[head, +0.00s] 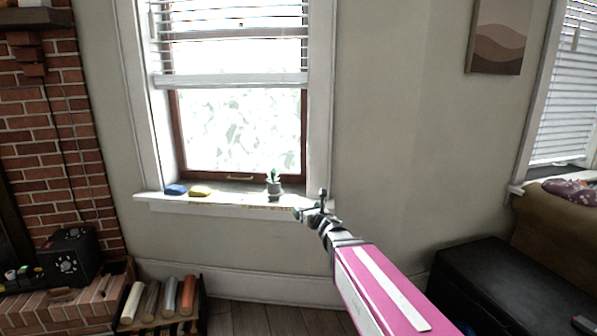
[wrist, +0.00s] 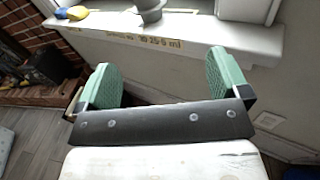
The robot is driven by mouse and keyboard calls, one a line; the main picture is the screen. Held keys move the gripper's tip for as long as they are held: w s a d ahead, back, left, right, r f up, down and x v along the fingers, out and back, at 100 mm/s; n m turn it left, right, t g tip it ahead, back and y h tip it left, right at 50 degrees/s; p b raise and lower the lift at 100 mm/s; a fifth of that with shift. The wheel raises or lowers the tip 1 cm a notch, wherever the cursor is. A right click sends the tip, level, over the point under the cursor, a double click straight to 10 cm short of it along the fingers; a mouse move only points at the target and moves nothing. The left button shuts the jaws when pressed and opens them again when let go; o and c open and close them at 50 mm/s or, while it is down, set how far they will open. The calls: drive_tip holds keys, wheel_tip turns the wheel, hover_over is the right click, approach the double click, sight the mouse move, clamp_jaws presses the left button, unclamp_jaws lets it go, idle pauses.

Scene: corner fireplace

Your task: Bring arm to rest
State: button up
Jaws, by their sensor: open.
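My gripper (head: 312,208) is at the end of my pink arm, in front of the right end of the white window sill. In the wrist view my gripper (wrist: 160,80) shows two green finger pads spread wide with nothing between them. The window sill (wrist: 190,40) lies beyond the fingertips in that view. On the sill stand a small potted cactus (head: 273,185), a yellow item (head: 200,190) and a blue item (head: 175,189). The grey pot base (wrist: 150,12) shows at the top of the wrist view, apart from the fingers.
A black ottoman (head: 485,290) stands at the lower right beside a brown couch (head: 555,225). A rack of rolled items (head: 160,310) and a dark box (head: 68,257) are by the brick fireplace (head: 50,140) at left. Wooden floor (head: 260,318) is open below the window.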

drive_tip(key=s+d+f+m+g+h, duration=0.25)
drive_tip(key=d+f+m+h, duration=0.35)
drive_tip(key=m, duration=0.5)
drive_tip(key=s+d+f+m+g+h, duration=0.25)
drive_tip(key=d+f+m, duration=0.25)
drive_tip(key=d+m, duration=0.45)
drive_tip(key=s+f+m+g, duration=0.4)
drive_tip(key=s+m+g, duration=0.1)
drive_tip(key=s+m, duration=0.4)
drive_tip(key=s+f+m+g, duration=0.5)
drive_tip(key=s+m, duration=0.4)
drive_tip(key=m, duration=0.1)
drive_tip(key=shift+d+y, duration=0.2)
drive_tip(key=shift+y, duration=0.25)
